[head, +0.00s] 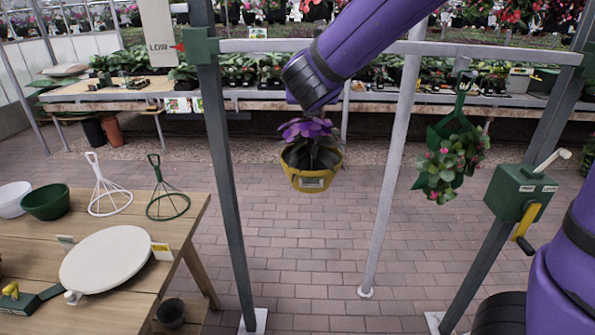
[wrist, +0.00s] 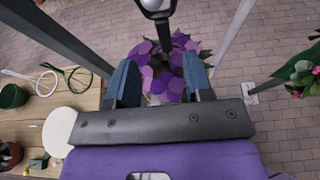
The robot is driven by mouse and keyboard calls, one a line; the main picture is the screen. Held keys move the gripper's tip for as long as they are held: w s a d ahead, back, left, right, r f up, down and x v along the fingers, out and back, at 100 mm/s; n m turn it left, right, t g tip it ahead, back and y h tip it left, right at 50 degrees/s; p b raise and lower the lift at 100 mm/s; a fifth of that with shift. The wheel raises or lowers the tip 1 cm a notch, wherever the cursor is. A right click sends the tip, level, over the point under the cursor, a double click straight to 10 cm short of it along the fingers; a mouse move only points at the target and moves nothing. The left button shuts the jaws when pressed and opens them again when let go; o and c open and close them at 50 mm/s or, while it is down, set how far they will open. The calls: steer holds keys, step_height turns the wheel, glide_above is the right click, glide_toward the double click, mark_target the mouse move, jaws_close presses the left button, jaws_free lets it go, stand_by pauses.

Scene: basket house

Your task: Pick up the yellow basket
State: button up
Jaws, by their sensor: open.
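The yellow basket (head: 313,181) holds a purple-flowered plant (head: 307,130) and is in the air below the grey frame bar (head: 265,45) in the head view. My arm hides what is directly above it. In the wrist view my gripper (wrist: 161,82) is open, with one blue-grey finger to each side of the purple flowers (wrist: 160,85). A dark hanger with a loop (wrist: 155,10) rises beyond the flowers. The basket's yellow wall is mostly hidden there, and I cannot tell whether the fingers touch anything.
A green basket (head: 447,160) with pink flowers hangs to the right, near a green crank box (head: 520,192). Frame posts stand on both sides. A wooden table (head: 130,215) at left holds a white round board (head: 106,258), bowls and wire hangers. The brick floor below is clear.

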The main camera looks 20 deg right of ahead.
steer(key=x, duration=0.9)
steer(key=shift+w+d+f, duration=0.2)
steer(key=shift+d, duration=0.1)
jaws_close()
stand_by(1.1)
